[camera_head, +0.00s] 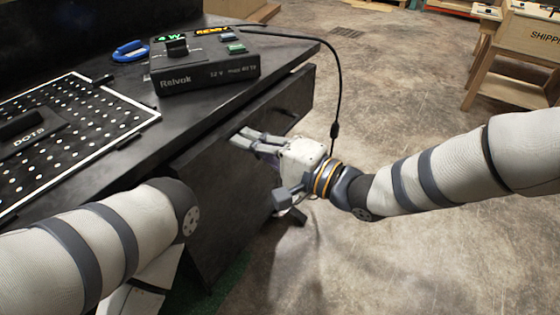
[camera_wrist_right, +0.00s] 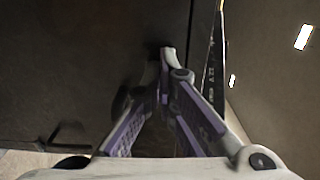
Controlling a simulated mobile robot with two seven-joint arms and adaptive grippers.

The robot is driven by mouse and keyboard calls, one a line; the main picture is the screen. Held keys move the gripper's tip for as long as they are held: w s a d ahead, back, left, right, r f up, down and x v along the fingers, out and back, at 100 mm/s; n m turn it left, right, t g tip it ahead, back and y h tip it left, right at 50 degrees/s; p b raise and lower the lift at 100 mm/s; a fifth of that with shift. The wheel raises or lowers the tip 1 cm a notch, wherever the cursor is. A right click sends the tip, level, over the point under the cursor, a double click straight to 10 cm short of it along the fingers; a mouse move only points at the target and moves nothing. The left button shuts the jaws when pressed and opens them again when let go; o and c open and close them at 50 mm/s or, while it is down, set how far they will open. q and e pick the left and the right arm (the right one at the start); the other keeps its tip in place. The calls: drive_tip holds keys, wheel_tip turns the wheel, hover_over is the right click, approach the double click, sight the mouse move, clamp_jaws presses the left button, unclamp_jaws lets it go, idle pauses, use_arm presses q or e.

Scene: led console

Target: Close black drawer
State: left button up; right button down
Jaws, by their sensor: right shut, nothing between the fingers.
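The black drawer (camera_head: 222,198) is in the side of the black workbench, and its front panel stands out a little from the bench, with a narrow gap along the top. My right gripper (camera_head: 243,139) is shut and empty, with its fingertips at the upper part of the drawer front. In the right wrist view, the fingertips (camera_wrist_right: 167,52) meet close to the dark panel (camera_wrist_right: 70,60); I cannot tell whether they touch it. My left arm comes in at the lower left, but its gripper is out of view.
On the bench top stand a Relvok console (camera_head: 205,72), a blue clamp-like object (camera_head: 130,51) and a white-dotted board (camera_head: 100,135). A black cable (camera_head: 338,85) hangs from the console near my right wrist. Wooden crates (camera_head: 520,45) stand at the back right. The concrete floor between is clear.

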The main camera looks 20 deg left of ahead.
sight(224, 132)
drive_tip(key=b+x, duration=0.2)
drive_tip(key=x, duration=0.3)
drive_tip(key=shift+f, duration=0.15)
drive_tip(key=shift+w+a+r, duration=0.15)
drive_tip(key=shift+a+r, duration=0.05)
drive_tip(key=shift+a, duration=0.35)
drive_tip(key=shift+d, duration=0.1)
